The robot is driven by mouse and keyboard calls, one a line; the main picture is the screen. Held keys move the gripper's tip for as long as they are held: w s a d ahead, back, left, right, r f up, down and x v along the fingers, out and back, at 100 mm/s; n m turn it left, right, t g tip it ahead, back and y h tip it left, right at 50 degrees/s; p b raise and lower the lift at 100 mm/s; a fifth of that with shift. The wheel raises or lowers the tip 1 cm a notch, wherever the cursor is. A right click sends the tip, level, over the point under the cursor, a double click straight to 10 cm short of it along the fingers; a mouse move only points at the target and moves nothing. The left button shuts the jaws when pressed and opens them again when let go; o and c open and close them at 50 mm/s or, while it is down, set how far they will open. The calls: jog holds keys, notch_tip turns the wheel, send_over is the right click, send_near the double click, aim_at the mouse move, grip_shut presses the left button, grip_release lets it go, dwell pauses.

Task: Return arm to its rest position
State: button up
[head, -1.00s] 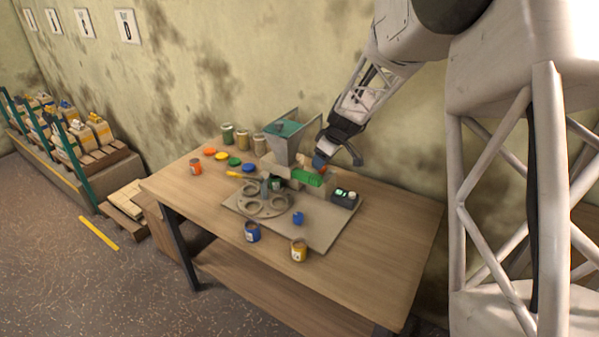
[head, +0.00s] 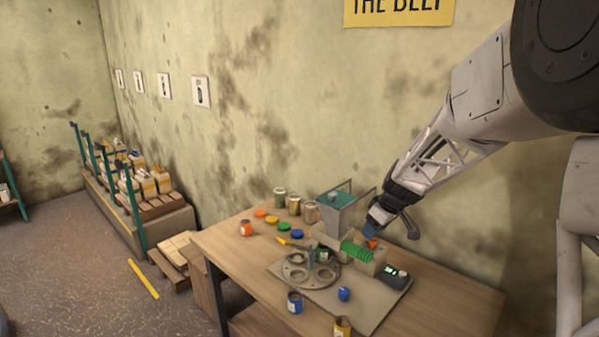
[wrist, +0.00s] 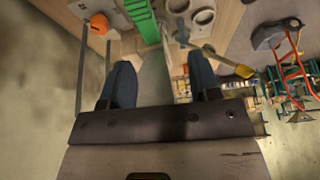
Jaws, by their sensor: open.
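My gripper (head: 393,219) is above the back right of the wooden table, beside the grey hopper machine (head: 340,197). In the wrist view my gripper (wrist: 165,85) shows two blue-grey fingers spread apart with nothing held between them. The orange knob (wrist: 99,23) and green cylinder (wrist: 142,20) also show beyond the fingers in the wrist view. I cannot tell the exact gap between gripper and knob.
A round plate with holes (head: 308,273) sits on the table's base board. Several lids and filled jars line the back. A rack of bottles (head: 140,185) is far left. The right tabletop is clear.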

jog(key=s+a+r+m+h, duration=0.1)
jog(key=s+a+r+m, duration=0.1)
jog(key=s, duration=1.2)
jog(key=s+a+r+m+h, duration=0.1)
jog(key=s+a+r+m, duration=0.1)
jog(key=s, duration=1.2)
jog(key=s+a+r+m+h, duration=0.1)
jog(key=s+r+m, duration=0.3)
jog(key=s, duration=1)
jog(key=shift+a+r+m+g, duration=0.3)
jog(key=shift+a+r, duration=0.2)
jog(key=shift+a, duration=0.1)
jog(key=shift+w, duration=0.1)
